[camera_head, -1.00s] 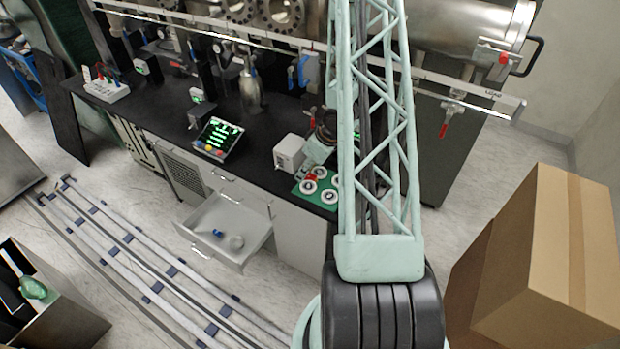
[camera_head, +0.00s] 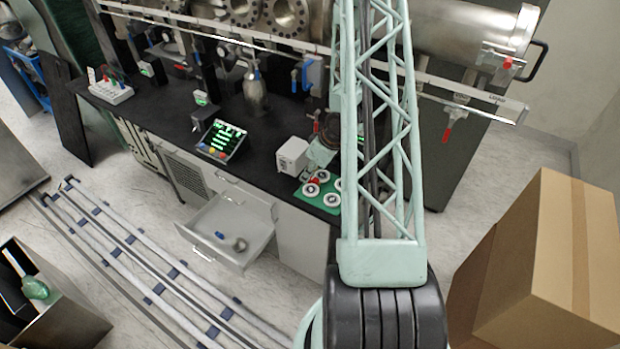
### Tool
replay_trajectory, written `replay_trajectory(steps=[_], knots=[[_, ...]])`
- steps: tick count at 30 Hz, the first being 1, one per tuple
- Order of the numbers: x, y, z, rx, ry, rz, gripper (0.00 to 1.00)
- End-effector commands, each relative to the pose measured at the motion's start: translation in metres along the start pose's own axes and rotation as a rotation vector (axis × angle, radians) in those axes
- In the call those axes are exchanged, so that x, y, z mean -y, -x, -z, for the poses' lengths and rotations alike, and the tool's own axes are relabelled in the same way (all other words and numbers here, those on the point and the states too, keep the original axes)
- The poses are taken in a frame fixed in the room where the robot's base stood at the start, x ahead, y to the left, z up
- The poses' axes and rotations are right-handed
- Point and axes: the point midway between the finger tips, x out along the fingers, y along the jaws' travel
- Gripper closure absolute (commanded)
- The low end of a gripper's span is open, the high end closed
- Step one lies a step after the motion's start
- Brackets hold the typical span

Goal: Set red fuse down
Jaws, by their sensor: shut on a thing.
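The red fuse (camera_head: 314,181) shows as a small red patch at the green mat (camera_head: 327,206), near the right end of the black bench top. Several white rings with dark centres lie on this mat. My gripper (camera_head: 314,174) points down over the mat and is shut on the red fuse. My arm's lattice link hides part of the wrist and the mat's right side. Whether the fuse touches the mat or hangs just above it is too small to tell.
A white box (camera_head: 292,155) stands close left of my gripper. A lit control panel (camera_head: 219,139) and a metal bottle (camera_head: 255,90) stand farther left. An open drawer (camera_head: 228,228) juts out below the bench. A cardboard box (camera_head: 545,260) stands at the right.

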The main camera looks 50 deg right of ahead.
Motion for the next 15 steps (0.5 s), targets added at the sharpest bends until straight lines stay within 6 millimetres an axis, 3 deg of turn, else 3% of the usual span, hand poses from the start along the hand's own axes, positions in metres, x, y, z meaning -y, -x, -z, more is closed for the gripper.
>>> replay_trajectory(steps=[15], knots=[[0.0, 0.018, 0.008, -0.001, 0.001, -0.001, 1.0]])
